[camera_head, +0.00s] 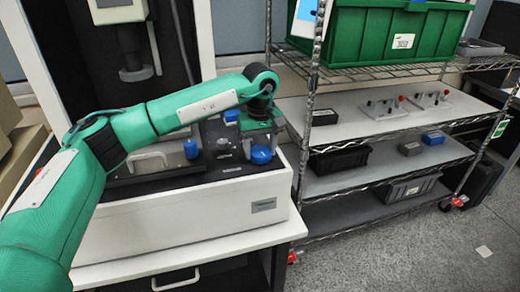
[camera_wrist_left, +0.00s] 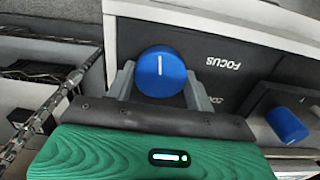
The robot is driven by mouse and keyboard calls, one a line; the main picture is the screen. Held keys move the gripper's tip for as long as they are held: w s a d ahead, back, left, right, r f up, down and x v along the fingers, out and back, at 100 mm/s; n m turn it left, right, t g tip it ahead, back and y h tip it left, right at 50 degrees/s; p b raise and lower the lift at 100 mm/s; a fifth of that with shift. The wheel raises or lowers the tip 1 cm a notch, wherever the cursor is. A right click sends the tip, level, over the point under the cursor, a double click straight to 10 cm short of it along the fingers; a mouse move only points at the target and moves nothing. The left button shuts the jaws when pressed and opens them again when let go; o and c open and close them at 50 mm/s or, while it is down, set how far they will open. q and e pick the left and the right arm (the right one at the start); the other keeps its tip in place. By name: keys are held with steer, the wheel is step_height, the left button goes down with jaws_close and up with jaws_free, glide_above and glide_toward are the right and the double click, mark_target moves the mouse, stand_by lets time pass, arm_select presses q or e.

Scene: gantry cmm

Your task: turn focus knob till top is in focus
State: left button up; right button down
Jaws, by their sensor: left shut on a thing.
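The blue round focus knob (camera_wrist_left: 161,72) has a white line that points up in the left wrist view, beside the upside-down word FOCUS. In the head view the knob (camera_head: 261,155) is at the right end of the machine's dark top. My left gripper (camera_wrist_left: 160,90) is shut on the knob, one grey finger on each side. In the head view my left gripper (camera_head: 263,137) reaches down to the knob from above. A lens head (camera_head: 134,55) hangs at the upper left. No focus picture shows. My right gripper is not in view.
A second blue knob (camera_head: 191,149) stands left of the focus knob; a blue knob also shows in the wrist view (camera_wrist_left: 287,125). A wire shelf (camera_head: 400,160) with a green bin (camera_head: 380,35) stands close on the right.

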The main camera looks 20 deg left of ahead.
mark_target(260, 150)
arm_select(q)
steer(key=shift+r, duration=0.1)
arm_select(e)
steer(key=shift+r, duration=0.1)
arm_select(q)
steer(key=o, duration=1)
steer(key=shift+c, duration=0.2)
step_height(260, 150, up, 14)
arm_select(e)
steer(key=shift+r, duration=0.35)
arm_select(q)
steer(key=shift+f, duration=0.2)
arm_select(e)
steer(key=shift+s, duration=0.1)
